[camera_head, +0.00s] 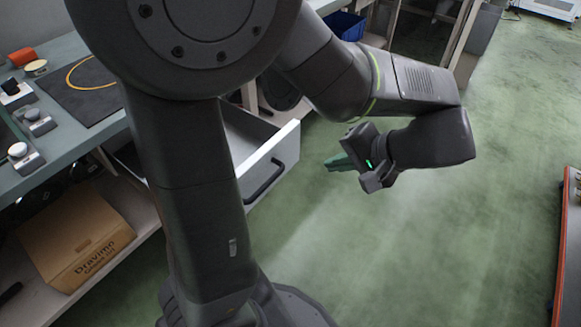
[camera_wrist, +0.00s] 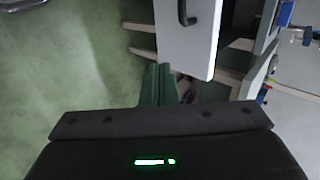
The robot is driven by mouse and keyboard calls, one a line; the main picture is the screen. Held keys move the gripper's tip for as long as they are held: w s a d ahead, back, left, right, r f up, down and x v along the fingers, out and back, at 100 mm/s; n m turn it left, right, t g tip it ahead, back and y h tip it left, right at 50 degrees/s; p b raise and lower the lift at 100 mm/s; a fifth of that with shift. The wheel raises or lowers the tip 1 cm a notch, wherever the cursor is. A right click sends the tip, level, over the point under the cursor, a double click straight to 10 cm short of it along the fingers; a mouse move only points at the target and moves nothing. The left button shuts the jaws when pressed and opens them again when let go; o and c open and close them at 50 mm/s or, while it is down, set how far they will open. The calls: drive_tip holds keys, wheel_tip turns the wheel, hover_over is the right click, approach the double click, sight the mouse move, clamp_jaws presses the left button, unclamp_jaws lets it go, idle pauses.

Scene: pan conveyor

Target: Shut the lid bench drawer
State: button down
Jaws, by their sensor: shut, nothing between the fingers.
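The lid bench drawer (camera_head: 284,157) stands pulled out from under the bench, with a white front, a black handle (camera_head: 265,183) and a grey inside that shows in part. My arm hides some of it. In the wrist view the white drawer front (camera_wrist: 190,45) is at the upper middle, and its dark handle (camera_wrist: 188,12) is at the top edge. My gripper (camera_head: 340,162) is to the right of the drawer front, over the green floor, apart from the handle. Its green fingers (camera_wrist: 158,84) are together and empty, and they show below and left of the drawer front in the wrist view.
The bench top (camera_head: 62,58) carries a black mat (camera_head: 80,88) and small devices. A cardboard box (camera_head: 75,235) stands on the shelf below. A blue bin (camera_head: 345,25) is behind my arm. The floor between is clear.

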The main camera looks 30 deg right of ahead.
drive_tip(key=b, duration=0.3)
approach(291, 162)
drive_tip(key=s+a+f, duration=0.1)
drive_tip(key=a+f, duration=0.1)
drive_tip(key=a, duration=0.2)
drive_tip(key=shift+w+a+r+b, duration=0.1)
drive_tip(key=shift+w+a+b, duration=0.15)
drive_tip(key=shift+w, duration=0.65)
drive_tip(key=shift+w+a+r+b, duration=0.15)
drive_tip(key=shift+w+a, duration=0.1)
drive_tip(key=shift+w, duration=0.65)
drive_tip(key=shift+w+f, duration=0.1)
drive_tip(key=w+a, duration=0.3)
drive_tip(key=w, duration=0.7)
drive_tip(key=w+a+p, duration=0.1)
drive_tip(key=w+a, duration=0.3)
drive_tip(key=w, duration=0.6)
drive_tip(key=w+a+p, duration=0.1)
drive_tip(key=w+a, duration=0.3)
drive_tip(key=w, duration=0.6)
drive_tip(key=shift+w, duration=0.1)
